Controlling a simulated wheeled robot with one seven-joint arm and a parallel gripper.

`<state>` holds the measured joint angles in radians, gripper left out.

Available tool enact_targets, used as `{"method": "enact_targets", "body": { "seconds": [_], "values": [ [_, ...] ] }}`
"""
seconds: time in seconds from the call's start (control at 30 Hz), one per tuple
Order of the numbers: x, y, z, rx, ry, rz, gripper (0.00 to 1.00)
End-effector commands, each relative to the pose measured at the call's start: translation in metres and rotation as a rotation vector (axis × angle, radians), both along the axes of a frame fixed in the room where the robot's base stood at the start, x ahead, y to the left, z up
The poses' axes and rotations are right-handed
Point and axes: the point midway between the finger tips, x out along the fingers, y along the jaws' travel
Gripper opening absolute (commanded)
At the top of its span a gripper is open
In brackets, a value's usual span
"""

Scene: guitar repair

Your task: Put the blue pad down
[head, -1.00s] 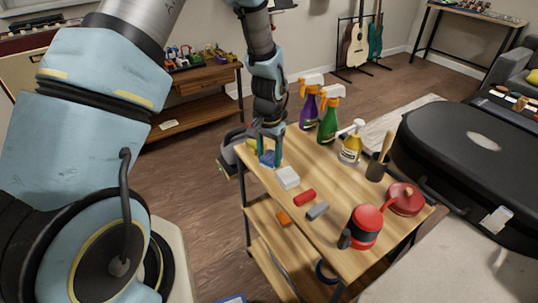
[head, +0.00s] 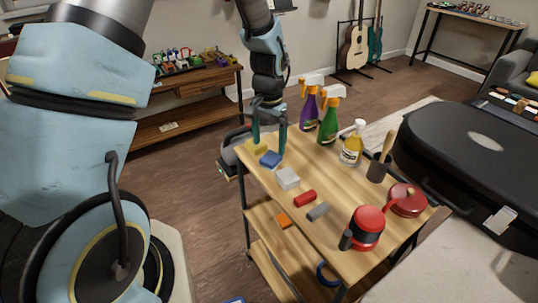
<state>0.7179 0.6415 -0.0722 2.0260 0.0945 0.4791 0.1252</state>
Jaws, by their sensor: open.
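The blue pad (head: 270,159) lies flat on the wooden cart top (head: 322,238), near its far left corner. It sits between a yellow pad (head: 256,146) and a white block (head: 287,178). My gripper (head: 268,146) is open and empty, its fingers pointing down just above and behind the blue pad. The fingers look apart from the pad, though the exact gap is hard to tell.
Spray bottles (head: 328,118), a pump bottle (head: 352,145) and a dark cup with a brush (head: 379,167) stand along the cart's far right side. A red block (head: 305,198), a grey block (head: 318,211) and red containers (head: 366,228) are nearer. A black guitar case (head: 465,150) is at right.

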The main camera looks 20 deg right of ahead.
Motion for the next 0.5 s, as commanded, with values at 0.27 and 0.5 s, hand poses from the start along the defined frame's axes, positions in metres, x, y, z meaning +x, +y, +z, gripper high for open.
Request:
{"method": "enact_targets", "body": {
  "seconds": [0.27, 0.5],
  "values": [
    [0.001, -0.001, 0.049, -0.002, -0.002, -0.001, 0.91],
    [0.000, 0.000, 0.065, -0.001, -0.001, 0.000, 0.91]
  ]
}}
